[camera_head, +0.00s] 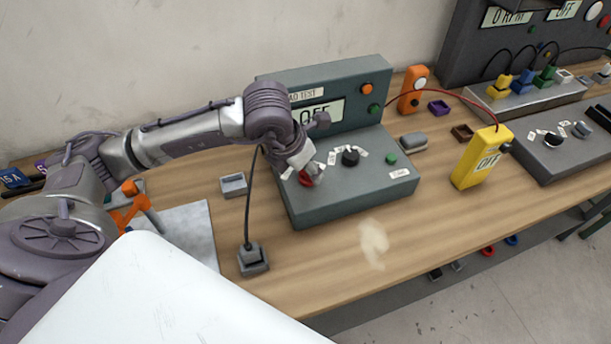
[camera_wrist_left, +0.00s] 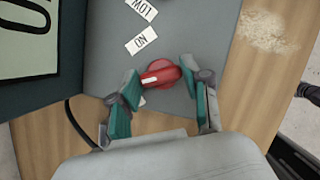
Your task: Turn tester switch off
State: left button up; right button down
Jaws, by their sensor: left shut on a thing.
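The tester (camera_head: 350,196) is a grey-green box on the bench. Its upright panel carries a "LOAD TEST" label, partly covered by my arm, and a display (camera_head: 322,114) reading "OFF". A red rotary switch (camera_head: 305,178) with a white pointer mark sits at the left of its sloped face. In the left wrist view the red switch (camera_wrist_left: 163,74) lies between the fingertips of my left gripper (camera_wrist_left: 163,88), with "ON" and "LOW" labels (camera_wrist_left: 141,41) beside it. My left gripper (camera_head: 303,172) is shut on the switch. Another label is partly hidden behind a finger. My right gripper is not in view.
A black knob (camera_head: 350,157) and a green button (camera_head: 391,159) share the tester's sloped face. A yellow meter (camera_head: 480,158) stands to the right, an orange device (camera_head: 412,90) behind. A black cable runs to a grey block (camera_head: 252,259).

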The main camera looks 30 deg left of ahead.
pick_arm(q)
jog(key=shift+d+n+y+b, duration=0.1)
jog(key=shift+n+y+b, duration=0.6)
jog(key=shift+n+b, duration=0.95)
jog(key=shift+n, duration=0.35)
jog(key=o, duration=1.2)
jog(key=shift+c, duration=0.2)
jog(key=v, duration=1.2)
